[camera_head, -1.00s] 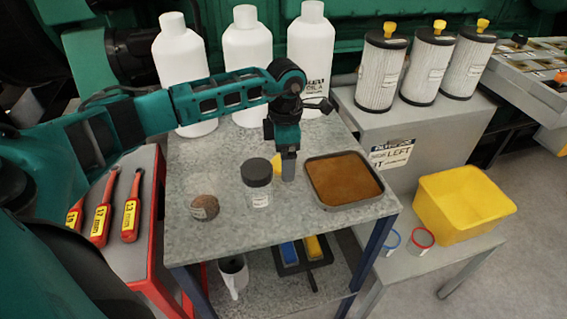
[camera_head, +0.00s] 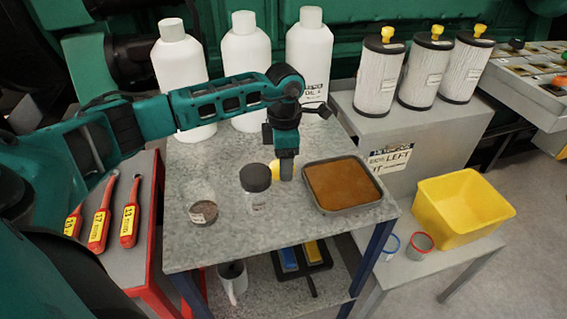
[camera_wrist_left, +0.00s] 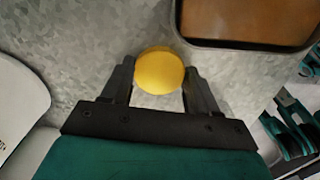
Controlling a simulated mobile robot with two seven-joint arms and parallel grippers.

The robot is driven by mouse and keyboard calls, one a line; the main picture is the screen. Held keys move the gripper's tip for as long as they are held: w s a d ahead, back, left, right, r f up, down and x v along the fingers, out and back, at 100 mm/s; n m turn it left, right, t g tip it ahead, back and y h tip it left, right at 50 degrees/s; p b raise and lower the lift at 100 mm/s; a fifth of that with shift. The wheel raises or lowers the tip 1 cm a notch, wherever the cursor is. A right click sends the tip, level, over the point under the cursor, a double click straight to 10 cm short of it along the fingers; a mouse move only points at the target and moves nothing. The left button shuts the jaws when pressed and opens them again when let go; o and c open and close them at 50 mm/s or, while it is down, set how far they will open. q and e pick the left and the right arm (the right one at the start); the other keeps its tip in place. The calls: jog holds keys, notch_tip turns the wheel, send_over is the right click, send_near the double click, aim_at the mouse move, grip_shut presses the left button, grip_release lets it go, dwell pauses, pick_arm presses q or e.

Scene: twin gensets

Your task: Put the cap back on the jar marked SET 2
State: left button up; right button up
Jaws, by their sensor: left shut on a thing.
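My left gripper (camera_head: 285,172) points down at the grey worktop between a jar with a dark lid and a brown tray. In the left wrist view its two fingers (camera_wrist_left: 159,88) are shut on a round yellow cap (camera_wrist_left: 159,70). The cap also shows in the head view (camera_head: 275,168), partly hidden behind the finger, low at the worktop; I cannot tell if it touches it. A clear jar (camera_head: 203,204) with brown contents stands without a lid at the left. The dark-lidded jar (camera_head: 257,200) stands nearer the gripper. Their labels are too small to read. My right gripper is not in view.
The brown-filled tray (camera_head: 343,184) lies just right of the gripper. Several large white bottles (camera_head: 246,58) line the back of the worktop (camera_head: 225,240). Red-handled tools (camera_head: 99,220) lie at the left. A yellow bin (camera_head: 462,208) stands at the right.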

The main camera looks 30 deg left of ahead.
pick_arm(q)
notch_tip(320, 180, up, 20)
jog(key=p, duration=0.1)
dwell(0.5)
jog(key=s+d+f+m, duration=0.3)
jog(key=d+f+m, duration=0.2)
jog(key=m, duration=0.8)
jog(key=s+d+f+m, duration=0.4)
jog(key=d+f+m, duration=0.1)
jog(key=m, duration=0.8)
jog(key=shift+d+f, duration=0.3)
jog(key=shift+d, duration=0.3)
